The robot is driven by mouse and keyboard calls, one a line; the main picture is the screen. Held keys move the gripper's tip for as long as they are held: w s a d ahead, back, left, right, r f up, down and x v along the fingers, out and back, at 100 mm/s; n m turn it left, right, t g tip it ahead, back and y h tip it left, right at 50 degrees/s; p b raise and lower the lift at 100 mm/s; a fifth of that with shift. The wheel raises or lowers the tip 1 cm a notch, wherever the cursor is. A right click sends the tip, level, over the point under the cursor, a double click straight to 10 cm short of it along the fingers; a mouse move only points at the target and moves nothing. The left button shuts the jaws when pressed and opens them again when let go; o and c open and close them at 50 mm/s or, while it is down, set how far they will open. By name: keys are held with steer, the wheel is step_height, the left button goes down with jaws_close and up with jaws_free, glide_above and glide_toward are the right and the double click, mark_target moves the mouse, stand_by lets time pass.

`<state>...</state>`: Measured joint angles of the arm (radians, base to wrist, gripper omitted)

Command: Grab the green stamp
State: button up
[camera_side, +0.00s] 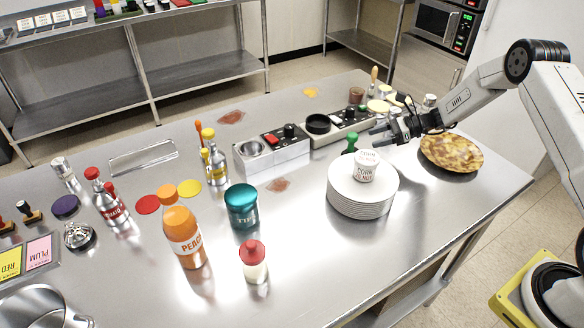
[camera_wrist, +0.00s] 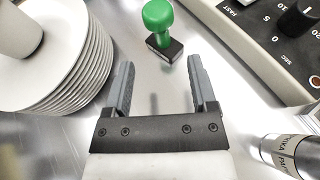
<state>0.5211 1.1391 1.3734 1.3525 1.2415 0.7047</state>
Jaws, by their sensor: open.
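The green stamp (camera_wrist: 160,22) stands upright on the steel counter in the wrist view, with a round green handle and a dark base. It lies just beyond my open fingertips, roughly centred between them, and nothing is between the fingers. In the side view the green stamp (camera_side: 351,141) shows behind the plate stack, its lower part partly hidden. My gripper (camera_side: 378,134) is open and low over the counter to the right of the stamp. In the wrist view my gripper (camera_wrist: 161,72) has both fingers visible and spread apart.
A stack of white plates (camera_wrist: 68,75) with cups on top stands close on the left in the wrist view. A timer panel with a dial (camera_wrist: 270,35) is on the right. A labelled shaker (camera_wrist: 287,155) is at lower right. A pie (camera_side: 450,153) lies beyond.

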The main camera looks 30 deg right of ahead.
mark_target(351, 144)
steer(key=shift+x, duration=1.4)
steer(key=shift+x, duration=2.55)
steer(key=shift+w+r, duration=0.1)
steer(key=shift+r, duration=0.05)
jaws_close()
